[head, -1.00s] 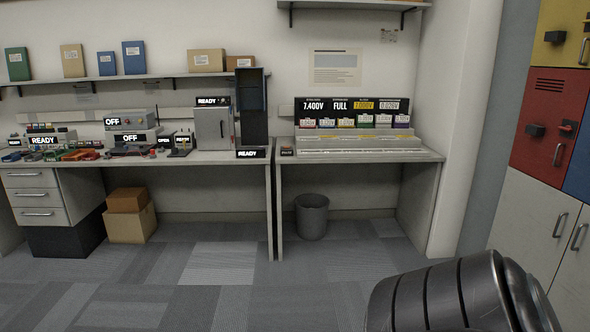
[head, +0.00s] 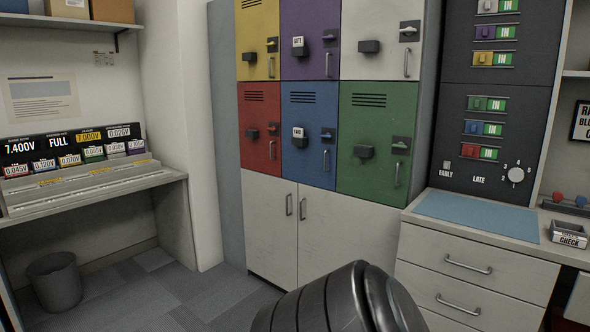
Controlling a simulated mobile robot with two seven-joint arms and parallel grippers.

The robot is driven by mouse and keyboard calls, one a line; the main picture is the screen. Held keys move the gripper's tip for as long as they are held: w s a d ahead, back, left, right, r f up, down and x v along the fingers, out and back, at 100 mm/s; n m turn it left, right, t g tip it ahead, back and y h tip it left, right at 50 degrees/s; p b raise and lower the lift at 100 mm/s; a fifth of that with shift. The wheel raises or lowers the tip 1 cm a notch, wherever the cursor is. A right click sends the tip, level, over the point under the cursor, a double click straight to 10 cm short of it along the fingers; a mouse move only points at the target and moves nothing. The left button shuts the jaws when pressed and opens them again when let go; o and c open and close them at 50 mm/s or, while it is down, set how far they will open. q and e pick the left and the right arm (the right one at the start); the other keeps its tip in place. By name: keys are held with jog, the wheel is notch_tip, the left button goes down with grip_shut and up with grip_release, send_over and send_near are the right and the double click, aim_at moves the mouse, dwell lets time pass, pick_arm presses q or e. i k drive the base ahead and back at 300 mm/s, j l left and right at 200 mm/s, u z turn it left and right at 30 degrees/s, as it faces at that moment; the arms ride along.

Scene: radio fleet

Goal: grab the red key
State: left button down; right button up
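A small red block (head: 470,151), possibly the red key, sits in the lowest slot of the dark wall panel (head: 460,110) at the right, beside a green "IN" label. Green, blue, yellow, purple and white blocks sit in the slots above it. The red locker door (head: 262,108) has a dark lock and a small red piece (head: 271,130) at its right. I cannot tell whether that piece is a key. A black rounded part of my own arm rises at the bottom middle. Neither gripper shows in the view.
A white drawer counter (head: 480,262) with a blue mat (head: 478,215) stands below the panel. A small "CHECK" tray (head: 569,234) is at its right. Coloured lockers (head: 315,130) stand at the middle. A bin (head: 56,281) is under the left bench. Carpet floor is clear at the lower left.

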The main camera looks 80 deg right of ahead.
aim_at(558, 197)
jog(key=z, duration=4.25)
